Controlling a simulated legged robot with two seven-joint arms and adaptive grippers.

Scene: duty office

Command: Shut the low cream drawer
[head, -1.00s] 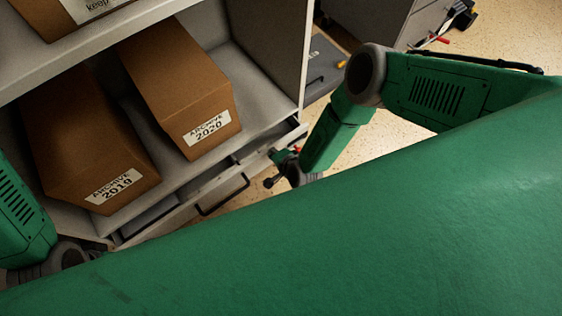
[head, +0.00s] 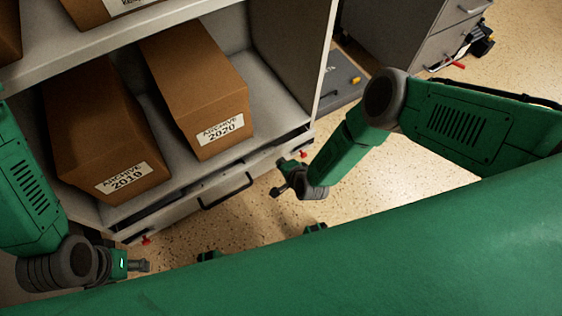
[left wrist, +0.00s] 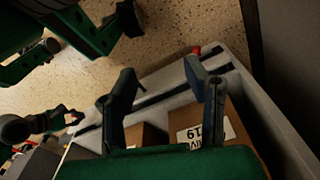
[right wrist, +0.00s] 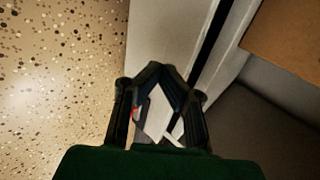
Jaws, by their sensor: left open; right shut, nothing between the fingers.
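The low cream drawer (head: 180,218) sits under the shelf with the archive boxes. A black handle (head: 226,192) is on its front, and a dark gap shows along its top edge. Its cream front also appears in the right wrist view (right wrist: 160,35), beside a dark gap. My left gripper (head: 140,265) is open and empty, in front of the drawer's left end and apart from it. My right gripper (head: 279,190) is shut on nothing, near the drawer's right end; its fingertips (right wrist: 160,68) overlap the cream front in the right wrist view, and contact cannot be told.
Two brown boxes, Archive 2019 (head: 103,140) and Archive 2020 (head: 195,85), stand on the shelf above the drawer. A grey cabinet (head: 425,35) stands at the back right. The speckled floor (head: 350,215) in front of the drawer is clear.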

